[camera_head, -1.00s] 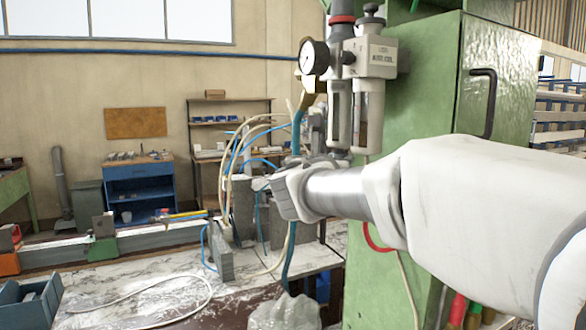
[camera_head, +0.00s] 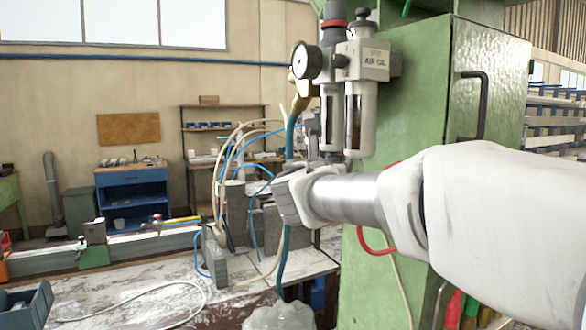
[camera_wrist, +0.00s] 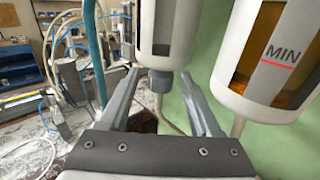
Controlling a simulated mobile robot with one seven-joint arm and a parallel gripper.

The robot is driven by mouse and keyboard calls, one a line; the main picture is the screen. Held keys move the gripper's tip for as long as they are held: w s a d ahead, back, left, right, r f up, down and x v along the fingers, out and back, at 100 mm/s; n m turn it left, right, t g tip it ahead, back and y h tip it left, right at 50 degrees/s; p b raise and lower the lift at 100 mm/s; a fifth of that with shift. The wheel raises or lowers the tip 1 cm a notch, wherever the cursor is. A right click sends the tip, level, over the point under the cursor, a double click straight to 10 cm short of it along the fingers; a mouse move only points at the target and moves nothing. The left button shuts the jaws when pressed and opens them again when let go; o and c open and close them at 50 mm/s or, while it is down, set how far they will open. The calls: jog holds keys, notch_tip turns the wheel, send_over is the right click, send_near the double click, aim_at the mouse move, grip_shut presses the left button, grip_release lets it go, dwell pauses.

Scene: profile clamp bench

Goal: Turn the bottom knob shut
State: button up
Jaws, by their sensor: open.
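The air filter unit hangs on the green cabinet, with two bowls under a grey head (camera_head: 362,62). In the wrist view the left bowl (camera_wrist: 166,30) ends in a small grey bottom knob (camera_wrist: 161,81). My gripper (camera_wrist: 158,78) is open, and the knob shows between its two finger tips. I see no finger touching it, and the depth between them is hard to judge. In the head view my gripper (camera_head: 325,165) is just below the bowls, and the wrist hides part of it. The knob is not clearly visible there.
The right bowl (camera_wrist: 268,60), marked MIN, hangs close beside my right finger. A pressure gauge (camera_head: 306,62) and blue-green hose (camera_head: 290,135) are left of the unit. The green cabinet (camera_head: 420,120) stands right behind. A cluttered bench (camera_head: 140,285) with loose hoses lies left.

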jog(key=v, duration=1.7)
jog(key=shift+s+b, duration=0.15)
jog(key=shift+b, duration=0.15)
jog(key=shift+d, duration=0.1)
jog(key=s+d+f+m+g, duration=0.4)
jog(key=d+f+m, duration=0.2)
jog(key=f+m, duration=0.15)
jog(key=s+d+f+m+g, duration=0.35)
jog(key=d+f+m, duration=0.2)
jog(key=f, duration=0.25)
jog(key=s+a+f+m+g+y, duration=0.3)
jog(key=s+f+m+y, duration=0.4)
jog(key=m, duration=1.1)
notch_tip(320, 180, down, 3)
jog(key=shift+s+a+r, duration=0.2)
jog(key=shift+s+a, duration=0.35)
jog(key=shift+s, duration=0.5)
jog(key=shift+g, duration=0.25)
